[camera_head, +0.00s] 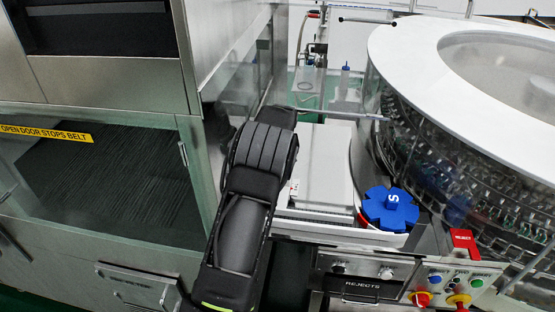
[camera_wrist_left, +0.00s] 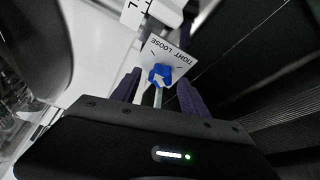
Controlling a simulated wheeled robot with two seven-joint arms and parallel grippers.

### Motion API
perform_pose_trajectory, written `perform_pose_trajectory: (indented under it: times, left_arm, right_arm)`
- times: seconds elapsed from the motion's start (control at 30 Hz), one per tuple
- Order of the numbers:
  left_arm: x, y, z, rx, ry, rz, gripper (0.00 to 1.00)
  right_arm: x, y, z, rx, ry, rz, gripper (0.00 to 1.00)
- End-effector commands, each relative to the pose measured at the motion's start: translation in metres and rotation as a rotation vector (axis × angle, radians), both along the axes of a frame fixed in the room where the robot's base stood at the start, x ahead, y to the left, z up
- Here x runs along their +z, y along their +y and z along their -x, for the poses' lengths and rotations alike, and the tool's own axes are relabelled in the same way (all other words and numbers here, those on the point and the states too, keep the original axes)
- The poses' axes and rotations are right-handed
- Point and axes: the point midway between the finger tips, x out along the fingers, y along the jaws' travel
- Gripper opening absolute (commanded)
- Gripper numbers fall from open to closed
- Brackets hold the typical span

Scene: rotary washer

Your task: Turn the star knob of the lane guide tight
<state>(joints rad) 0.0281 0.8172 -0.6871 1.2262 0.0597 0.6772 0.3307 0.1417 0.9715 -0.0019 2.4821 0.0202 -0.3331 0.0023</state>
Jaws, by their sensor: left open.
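In the left wrist view a small blue knob (camera_wrist_left: 160,75) with a pale pointer mark sits in front of a white plate (camera_wrist_left: 168,54) reading TIGHT and LOOSE. My left gripper (camera_wrist_left: 158,79) is open, its two dark fingers on either side of the knob with gaps showing. I cannot tell how deep the knob lies between the fingertips. In the head view my left arm hides this gripper and the small knob. A larger blue star-shaped wheel (camera_head: 390,209) marked S lies right of my arm. My right gripper is not in view.
The round washer (camera_head: 465,62) with a white top stands at the right. A steel cabinet with a glass door (camera_head: 110,185) stands at the left. A control panel with buttons (camera_head: 447,281) and a REJECTS drawer (camera_head: 362,285) lie at the front. A thin metal rod (camera_head: 345,115) crosses behind my arm.

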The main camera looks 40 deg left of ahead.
Motion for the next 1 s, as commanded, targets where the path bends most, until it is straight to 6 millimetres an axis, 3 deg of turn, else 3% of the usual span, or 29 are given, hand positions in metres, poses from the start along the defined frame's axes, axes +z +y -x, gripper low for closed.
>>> perform_pose_trajectory:
  times: [0.13, 0.77, 1.0]
  left_arm:
    - [0.0001, 0.0000, -0.0001, 0.000, 0.000, 0.000, 0.52]
    - [0.0006, -0.0002, -0.0001, 0.000, -0.001, 0.000, 0.01]
    - [-0.0006, 0.0002, 0.0001, -0.007, -0.002, 0.002, 0.00]
  right_arm:
    - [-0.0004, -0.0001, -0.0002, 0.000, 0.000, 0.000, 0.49]
    - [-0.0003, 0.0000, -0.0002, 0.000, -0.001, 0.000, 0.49]
    - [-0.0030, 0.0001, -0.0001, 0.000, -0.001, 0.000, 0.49]
